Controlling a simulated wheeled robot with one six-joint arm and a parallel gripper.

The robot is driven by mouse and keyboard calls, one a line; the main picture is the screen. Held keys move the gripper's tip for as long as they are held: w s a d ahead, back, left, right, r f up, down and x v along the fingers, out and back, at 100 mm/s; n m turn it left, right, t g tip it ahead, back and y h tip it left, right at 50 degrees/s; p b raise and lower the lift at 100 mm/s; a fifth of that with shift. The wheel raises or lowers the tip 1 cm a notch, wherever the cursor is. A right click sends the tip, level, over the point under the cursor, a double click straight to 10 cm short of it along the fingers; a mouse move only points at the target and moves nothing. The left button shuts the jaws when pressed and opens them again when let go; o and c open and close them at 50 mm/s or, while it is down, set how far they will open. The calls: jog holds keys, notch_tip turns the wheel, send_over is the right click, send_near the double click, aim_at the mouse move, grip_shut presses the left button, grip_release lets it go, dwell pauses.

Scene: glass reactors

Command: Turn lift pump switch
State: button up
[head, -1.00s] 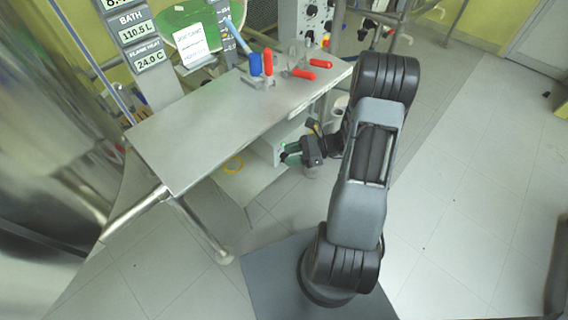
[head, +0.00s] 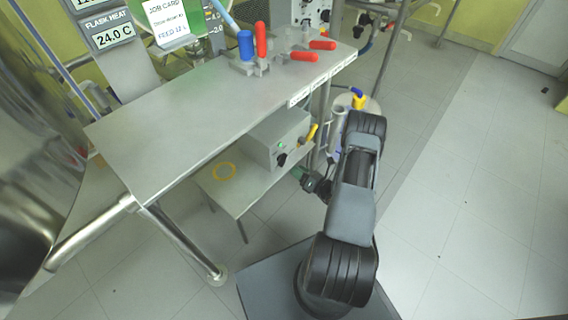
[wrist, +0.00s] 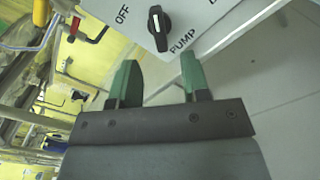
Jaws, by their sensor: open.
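The pump switch is a black rotary knob with a white pointer line (wrist: 159,28) on a pale panel, near the top of the wrist view. "OFF" is printed to its left and "PUMP" below it; another label is cut off at right. The pointer aims toward the top left, roughly between the labels. In the head view the switch (head: 282,159) is a small dark knob on the front of a grey box (head: 270,133). My gripper (wrist: 158,72) is open and empty, its green fingers short of the knob. In the head view my gripper (head: 303,176) is just right of and below the knob.
The box stands on a low shelf (head: 215,185) under a steel table (head: 170,130). A yellow handle (head: 312,133) is beside the box.

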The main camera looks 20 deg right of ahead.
aim_at(285, 161)
jog(key=b+x, duration=0.1)
jog(key=x, duration=0.6)
jog(key=shift+w+a, duration=0.1)
jog(key=shift+w, duration=0.15)
jog(key=shift+b, duration=0.3)
jog(key=c, duration=0.6)
